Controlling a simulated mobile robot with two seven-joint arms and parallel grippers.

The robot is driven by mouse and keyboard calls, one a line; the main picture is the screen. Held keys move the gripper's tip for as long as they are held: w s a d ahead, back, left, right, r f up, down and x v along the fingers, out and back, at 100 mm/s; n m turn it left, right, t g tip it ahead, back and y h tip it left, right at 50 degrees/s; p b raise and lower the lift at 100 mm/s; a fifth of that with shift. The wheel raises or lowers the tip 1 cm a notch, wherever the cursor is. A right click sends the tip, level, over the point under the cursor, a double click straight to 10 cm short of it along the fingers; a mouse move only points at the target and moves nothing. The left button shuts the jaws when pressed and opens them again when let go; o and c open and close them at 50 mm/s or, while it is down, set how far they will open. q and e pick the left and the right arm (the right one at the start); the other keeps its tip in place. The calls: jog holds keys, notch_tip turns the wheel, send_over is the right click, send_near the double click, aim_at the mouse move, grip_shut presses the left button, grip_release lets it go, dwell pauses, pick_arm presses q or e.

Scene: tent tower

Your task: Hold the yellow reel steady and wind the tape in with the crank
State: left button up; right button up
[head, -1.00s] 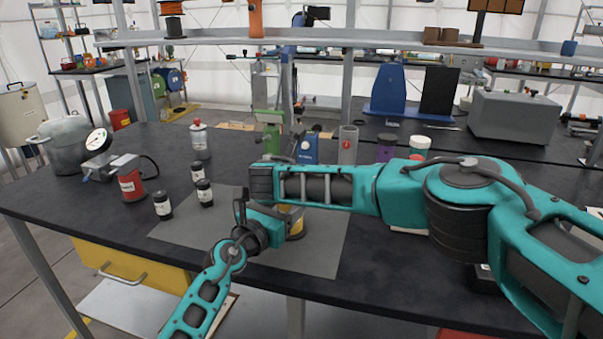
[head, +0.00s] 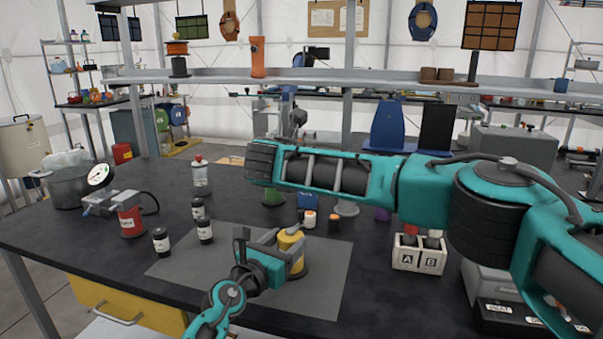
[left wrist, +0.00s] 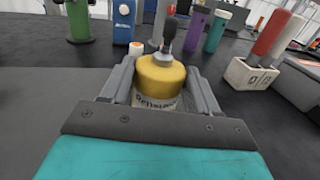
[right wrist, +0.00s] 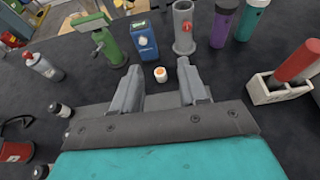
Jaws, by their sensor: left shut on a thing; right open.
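The yellow reel (head: 291,241) stands upright on the grey mat, near the middle of the head view. My left gripper (head: 284,252) is shut around its sides, and its two fingers flank the yellow body in the left wrist view (left wrist: 158,76). A pale label shows low on the reel, partly hidden by the gripper. A crank with a dark knob (left wrist: 169,30) stands up from the reel's top. My right gripper (right wrist: 157,88) is open and empty above the table. In the head view my right forearm crosses above the reel, and that gripper's fingers are hidden.
The grey mat (head: 325,285) has free room around the reel. Small dark bottles (head: 161,241) stand to its left. A small white-and-orange bottle (head: 310,218) stands behind the reel.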

notch_tip(320, 180, up, 3)
jog(key=w+d+n+t+y, duration=0.1)
jog(key=w+n+t+y, duration=0.1)
jog(key=t, duration=0.1)
jog(key=n+g+y, duration=0.5)
jog(key=n+y, duration=0.4)
jog(key=y, duration=0.1)
send_near(302, 211)
jog(key=f, duration=0.1)
jog(key=shift+t, duration=0.3)
jog(key=x, duration=1.1)
jog(key=shift+w+a, duration=0.2)
jog(key=shift+a, duration=0.15)
jog(key=shift+c, duration=0.4)
jog(key=shift+r, duration=0.1)
grip_shut()
